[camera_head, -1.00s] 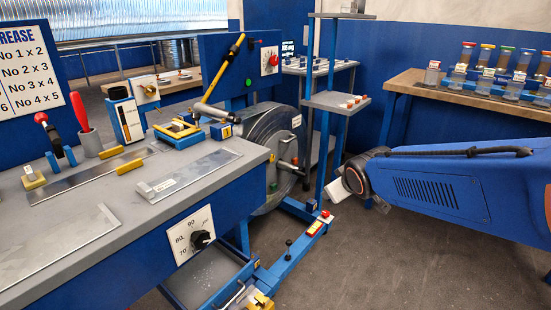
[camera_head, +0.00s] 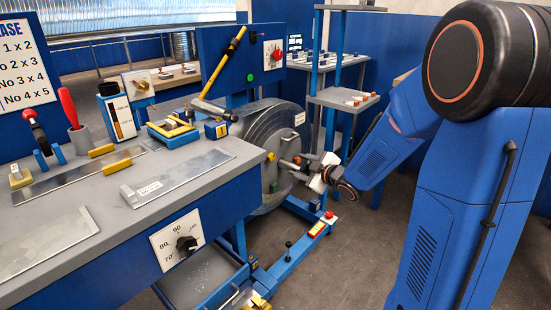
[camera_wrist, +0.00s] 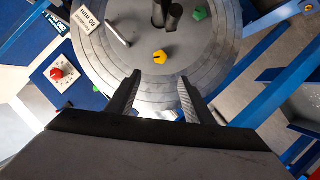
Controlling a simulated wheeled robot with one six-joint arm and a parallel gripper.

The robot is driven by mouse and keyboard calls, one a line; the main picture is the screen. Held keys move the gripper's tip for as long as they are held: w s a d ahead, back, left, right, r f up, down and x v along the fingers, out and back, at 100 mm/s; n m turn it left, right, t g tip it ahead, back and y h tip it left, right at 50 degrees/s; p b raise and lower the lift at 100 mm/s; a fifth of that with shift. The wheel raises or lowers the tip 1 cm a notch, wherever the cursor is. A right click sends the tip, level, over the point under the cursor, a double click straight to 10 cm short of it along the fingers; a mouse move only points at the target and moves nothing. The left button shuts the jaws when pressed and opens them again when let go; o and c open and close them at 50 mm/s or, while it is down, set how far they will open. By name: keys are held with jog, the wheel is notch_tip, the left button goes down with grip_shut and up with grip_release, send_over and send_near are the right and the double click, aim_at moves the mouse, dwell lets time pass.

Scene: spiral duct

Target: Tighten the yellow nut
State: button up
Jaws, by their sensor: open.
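The yellow nut (camera_wrist: 159,57) sits on the grey face of the round drum (camera_wrist: 103,60), near its centre in the wrist view. In the head view it is a small yellow spot (camera_head: 271,156) on the drum's front. My gripper (camera_wrist: 160,98) is open and empty, its two fingers pointing at the drum. The nut lies beyond the fingertips, between their lines and apart from them. In the head view my gripper (camera_head: 306,162) is in front of the drum, to the right of the nut.
A green nut (camera_wrist: 199,13), a grey handle (camera_wrist: 117,33) and a dark rod sit on the drum face. A panel with a red knob (camera_wrist: 57,74) is at left. Blue frame bars (camera_wrist: 275,72) run at right. The grey workbench (camera_head: 105,190) stands left of the drum.

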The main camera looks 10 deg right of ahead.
aim_at(273, 157)
jog(key=x, duration=1.7)
jog(key=shift+w+a, duration=0.1)
jog(key=shift+w, duration=0.05)
jog(key=c, duration=1.1)
